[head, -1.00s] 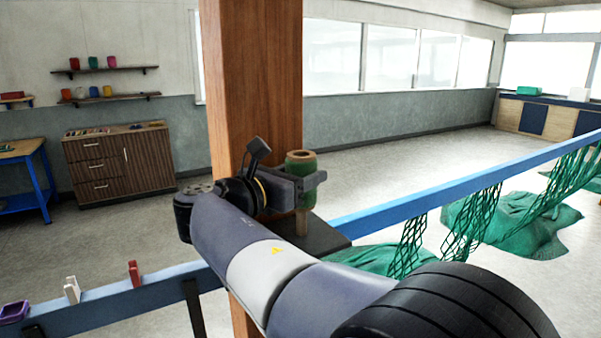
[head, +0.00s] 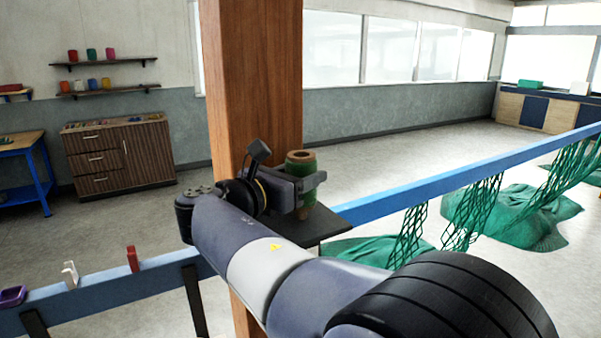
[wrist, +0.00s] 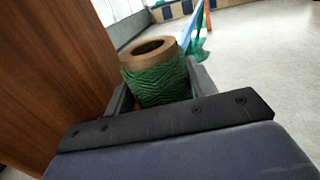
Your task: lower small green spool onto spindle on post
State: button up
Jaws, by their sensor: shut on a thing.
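The small green spool (head: 301,165) is upright in my gripper (head: 306,187), beside the wooden post (head: 255,80). Its brown core ring and green twine also show in the wrist view (wrist: 160,84), between the two jaws. My gripper is shut on the spool. The spool's lower end is at or just above the dark shelf (head: 322,229) on the post; I cannot tell whether it touches. The spindle is hidden, apparently by the spool.
A blue rail (head: 400,202) with hanging green nets (head: 475,212) runs to the right. On the rail at left are a purple holder (head: 13,296), a white clip (head: 70,274) and a red clip (head: 132,259). The post stands close to my gripper's left.

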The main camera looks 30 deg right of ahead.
jog(key=shift+f+b, duration=0.55)
jog(key=shift+f, duration=0.5)
jog(key=o, duration=1.1)
notch_tip(320, 180, up, 10)
notch_tip(320, 180, down, 10)
jog(key=shift+r, duration=0.35)
